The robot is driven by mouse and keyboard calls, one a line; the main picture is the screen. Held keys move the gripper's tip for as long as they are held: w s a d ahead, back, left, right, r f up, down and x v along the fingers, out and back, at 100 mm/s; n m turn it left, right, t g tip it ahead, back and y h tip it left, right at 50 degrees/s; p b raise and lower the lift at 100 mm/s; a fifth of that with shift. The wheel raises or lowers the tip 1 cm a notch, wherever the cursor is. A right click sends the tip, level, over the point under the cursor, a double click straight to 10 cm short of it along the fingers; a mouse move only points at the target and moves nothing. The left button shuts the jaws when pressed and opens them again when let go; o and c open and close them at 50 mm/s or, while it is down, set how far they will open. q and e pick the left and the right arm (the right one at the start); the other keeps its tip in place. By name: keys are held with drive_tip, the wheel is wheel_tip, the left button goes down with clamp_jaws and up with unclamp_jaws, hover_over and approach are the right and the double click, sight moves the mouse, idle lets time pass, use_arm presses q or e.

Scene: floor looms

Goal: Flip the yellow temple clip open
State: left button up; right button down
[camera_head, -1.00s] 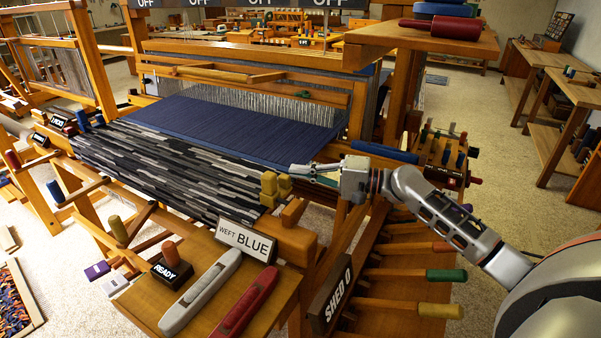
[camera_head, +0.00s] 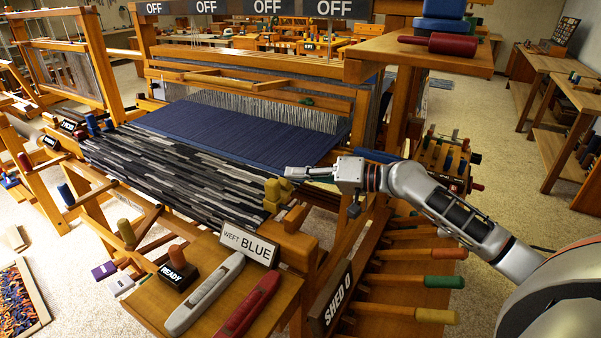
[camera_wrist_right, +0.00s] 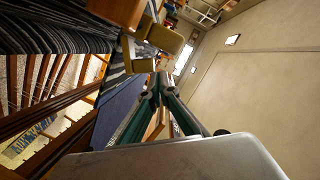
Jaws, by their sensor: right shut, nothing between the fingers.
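The yellow temple clip (camera_head: 272,195) stands at the front right corner of the woven cloth (camera_head: 190,172), as blocky yellow pieces. In the right wrist view its yellow blocks (camera_wrist_right: 165,38) show just beyond my fingertips. My right gripper (camera_head: 288,172) comes in from the right, just above and beside the clip's top. Its fingers are shut and empty; they meet at the tips in the right wrist view (camera_wrist_right: 160,78). I cannot tell whether the fingertips touch the clip. My left gripper is not in view.
A "WEFT BLUE" sign (camera_head: 249,246) stands in front of the clip. Grey (camera_head: 205,293) and red (camera_head: 247,304) shuttles lie on the front shelf. A "READY" block (camera_head: 175,275) is beside them. Several pegs with coloured ends stick out below my right arm.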

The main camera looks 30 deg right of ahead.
drive_tip(key=shift+s+a+r, duration=0.1)
drive_tip(key=shift+s+a, duration=0.1)
drive_tip(key=shift+a, duration=0.15)
drive_tip(key=v, duration=1.2)
idle(0.5)
